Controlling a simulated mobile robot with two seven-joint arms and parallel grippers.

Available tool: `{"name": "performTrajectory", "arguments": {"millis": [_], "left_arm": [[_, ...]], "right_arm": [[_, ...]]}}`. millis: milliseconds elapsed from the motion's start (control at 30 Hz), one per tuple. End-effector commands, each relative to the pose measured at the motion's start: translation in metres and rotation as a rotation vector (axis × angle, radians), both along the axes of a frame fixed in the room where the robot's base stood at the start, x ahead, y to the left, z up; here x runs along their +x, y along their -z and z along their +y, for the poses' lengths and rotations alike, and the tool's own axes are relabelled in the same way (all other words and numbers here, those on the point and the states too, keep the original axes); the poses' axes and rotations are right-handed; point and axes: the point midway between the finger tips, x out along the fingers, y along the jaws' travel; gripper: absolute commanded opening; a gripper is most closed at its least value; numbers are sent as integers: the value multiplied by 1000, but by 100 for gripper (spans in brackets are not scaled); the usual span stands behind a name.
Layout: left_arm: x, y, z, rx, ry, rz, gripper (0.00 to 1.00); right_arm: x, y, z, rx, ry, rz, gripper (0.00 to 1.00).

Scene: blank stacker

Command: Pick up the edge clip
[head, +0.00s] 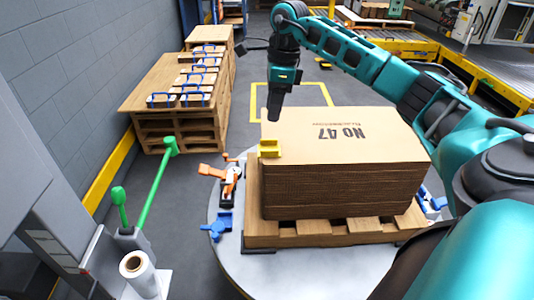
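My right gripper (274,112) points down from the teal arm, a little above and behind the clip in the head view. A gap shows between the dark fingers and the clip. The fingers overlap into one dark shape, so their opening is not clear. My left gripper is not in view.
The stack rests on a wooden pallet (318,232) on a round grey platform (232,262). Orange (211,171) and blue (222,224) clamps stand at its left. A green bar (156,184) and a white roll (138,268) are further left. Pallets with blue-handled items (195,100) stand behind.

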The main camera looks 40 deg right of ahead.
Motion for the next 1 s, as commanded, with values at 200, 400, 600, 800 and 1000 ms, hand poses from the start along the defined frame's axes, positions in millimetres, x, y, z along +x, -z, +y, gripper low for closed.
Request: {"name": "performTrajectory", "arguments": {"millis": [200,400,600,800,1000], "left_arm": [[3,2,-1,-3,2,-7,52],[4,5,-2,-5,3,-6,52],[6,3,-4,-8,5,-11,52],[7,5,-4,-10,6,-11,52],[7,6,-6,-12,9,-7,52]], "right_arm": [[-2,25,-8,-33,7,15,39],[2,60,-4,-31,7,13,39],[3,73,-2,-29,7,10,39],[4,93,0,-28,8,12,39],[6,121,3,-28,7,12,39]]}}
